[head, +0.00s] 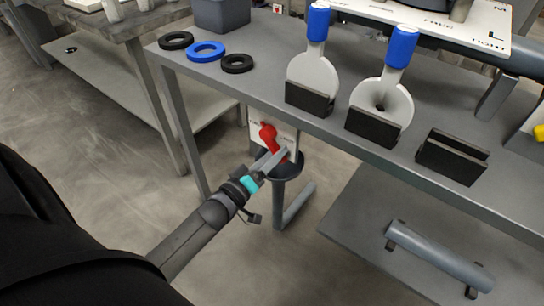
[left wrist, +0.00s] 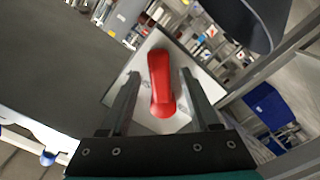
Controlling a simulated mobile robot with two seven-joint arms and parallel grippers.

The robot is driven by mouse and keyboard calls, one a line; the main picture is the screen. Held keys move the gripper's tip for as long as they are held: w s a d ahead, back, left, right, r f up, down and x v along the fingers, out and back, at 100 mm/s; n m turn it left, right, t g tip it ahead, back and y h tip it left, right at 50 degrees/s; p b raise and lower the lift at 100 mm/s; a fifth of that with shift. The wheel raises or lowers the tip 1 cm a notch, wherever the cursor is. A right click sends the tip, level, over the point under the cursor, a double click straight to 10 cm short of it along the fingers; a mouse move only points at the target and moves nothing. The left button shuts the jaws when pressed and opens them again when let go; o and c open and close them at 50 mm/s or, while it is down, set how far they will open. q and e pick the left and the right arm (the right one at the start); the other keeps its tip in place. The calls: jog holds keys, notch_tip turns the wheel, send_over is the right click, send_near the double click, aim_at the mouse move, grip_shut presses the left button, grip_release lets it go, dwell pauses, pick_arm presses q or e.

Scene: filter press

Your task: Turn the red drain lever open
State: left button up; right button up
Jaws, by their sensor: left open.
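The red drain lever (head: 268,139) is mounted on a white plate (head: 288,136) below the front edge of the grey bench. In the left wrist view the red lever (left wrist: 161,82) stands nearly upright in the picture, in front of the white plate (left wrist: 150,122). My left gripper (head: 274,160) is at the lever. In the left wrist view its two fingers (left wrist: 158,100) are apart, one on each side of the lever, with gaps visible on both sides. Part of the lever's lower end is hidden by the fingers in the head view. My right gripper is not in view.
A dark round basin (head: 289,170) sits just below the lever. On the bench (head: 270,88) stand two white paddles with blue handles (head: 313,75) in black holders, and several rings (head: 206,50). A lower shelf holds a grey roller (head: 440,255). Open floor lies below the arm.

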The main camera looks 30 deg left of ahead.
pick_arm(q)
jog(key=shift+c, duration=0.3)
grip_shut()
dwell(1.0)
